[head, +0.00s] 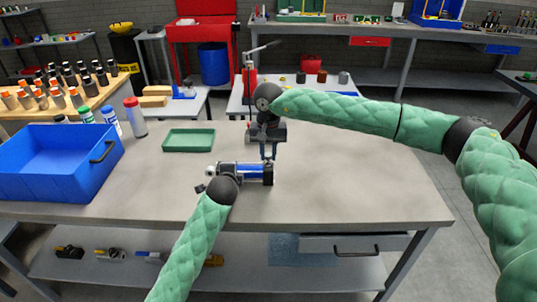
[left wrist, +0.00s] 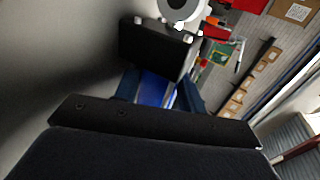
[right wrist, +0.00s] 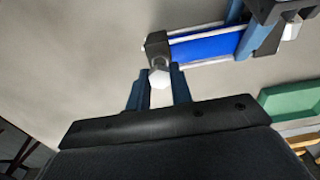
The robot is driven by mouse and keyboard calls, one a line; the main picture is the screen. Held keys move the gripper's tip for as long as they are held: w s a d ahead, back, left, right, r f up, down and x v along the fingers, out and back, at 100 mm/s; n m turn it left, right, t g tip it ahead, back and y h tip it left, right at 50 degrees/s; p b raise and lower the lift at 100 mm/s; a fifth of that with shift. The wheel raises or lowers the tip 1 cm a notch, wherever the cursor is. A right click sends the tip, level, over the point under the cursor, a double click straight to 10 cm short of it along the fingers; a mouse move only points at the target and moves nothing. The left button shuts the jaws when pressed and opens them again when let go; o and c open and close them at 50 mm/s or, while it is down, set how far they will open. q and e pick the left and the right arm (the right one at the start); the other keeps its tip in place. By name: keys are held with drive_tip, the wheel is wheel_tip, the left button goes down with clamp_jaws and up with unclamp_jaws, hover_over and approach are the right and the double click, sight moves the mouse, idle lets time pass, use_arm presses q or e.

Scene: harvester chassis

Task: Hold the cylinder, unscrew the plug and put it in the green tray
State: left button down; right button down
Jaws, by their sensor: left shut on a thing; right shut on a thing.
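The cylinder (head: 252,170) has a blue barrel, silver rods and black end caps. It lies level just above or on the table; I cannot tell which. My left gripper (head: 226,170) is shut around its barrel, which also shows between the fingers in the left wrist view (left wrist: 156,90). The plug (right wrist: 159,79) is a pale hex piece against the black end cap (right wrist: 157,47). My right gripper (right wrist: 158,92) points down over that cap, shut on the plug. In the head view the plug is hidden. The green tray (head: 188,140) stands empty behind and left of the cylinder.
A large blue bin (head: 55,165) is on the table's left. The table (head: 370,185) is clear on the right. A lower shelf holds small parts.

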sight(268, 154)
drive_tip(key=shift+r, duration=0.1)
drive_tip(key=shift+r, duration=1.9)
use_arm(q)
drive_tip(key=c, duration=0.7)
unclamp_jaws()
drive_tip(key=shift+c, duration=0.2)
drive_tip(key=shift+f, duration=0.15)
drive_tip(key=shift+s+f, duration=0.1)
drive_tip(key=shift+s, duration=0.05)
